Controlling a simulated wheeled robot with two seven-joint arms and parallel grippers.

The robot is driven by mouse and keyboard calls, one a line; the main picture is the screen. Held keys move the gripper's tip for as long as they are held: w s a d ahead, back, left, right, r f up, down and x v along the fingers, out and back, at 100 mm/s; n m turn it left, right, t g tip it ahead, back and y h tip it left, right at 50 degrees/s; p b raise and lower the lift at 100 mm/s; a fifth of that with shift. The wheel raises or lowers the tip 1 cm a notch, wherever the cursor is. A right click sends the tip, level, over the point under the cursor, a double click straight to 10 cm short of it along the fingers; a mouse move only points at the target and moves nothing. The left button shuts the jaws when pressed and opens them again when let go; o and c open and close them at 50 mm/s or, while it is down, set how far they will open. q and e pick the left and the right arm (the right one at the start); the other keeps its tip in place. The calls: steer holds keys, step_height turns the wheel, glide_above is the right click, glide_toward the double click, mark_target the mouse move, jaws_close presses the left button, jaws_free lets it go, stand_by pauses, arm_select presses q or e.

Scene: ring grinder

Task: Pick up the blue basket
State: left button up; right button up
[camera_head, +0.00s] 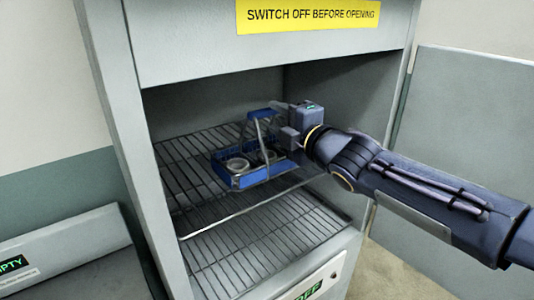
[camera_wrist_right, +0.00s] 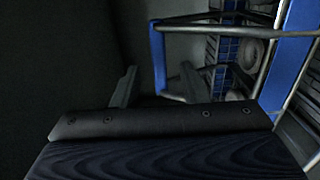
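The blue basket (camera_head: 240,177) stands on the upper wire rack inside the grey cabinet. It has blue sides, metal wire and a raised handle frame with a blue top (camera_head: 260,114), and holds round metallic rings (camera_head: 238,164). My right gripper (camera_head: 280,118) reaches in from the right, close beside the handle frame. In the right wrist view, its two fingers (camera_wrist_right: 160,85) are spread apart, with a blue upright of the basket (camera_wrist_right: 158,55) showing between or just beyond them. Contact with the handle cannot be made out. My left gripper is not in view.
The cabinet's upper wire rack (camera_head: 185,190) has bare room left of the basket. A lower rack (camera_head: 255,250) is empty. The cabinet's side walls and yellow-labelled top panel (camera_head: 310,16) frame the opening. A grey box with an EMPTY sign (camera_head: 70,255) stands at lower left.

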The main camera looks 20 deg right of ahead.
mark_target(269, 112)
steer(key=x, duration=0.5)
jaws_close()
steer(key=shift+s+d+r, duration=0.1)
steer(key=shift+r, duration=0.1)
stand_by(0.3)
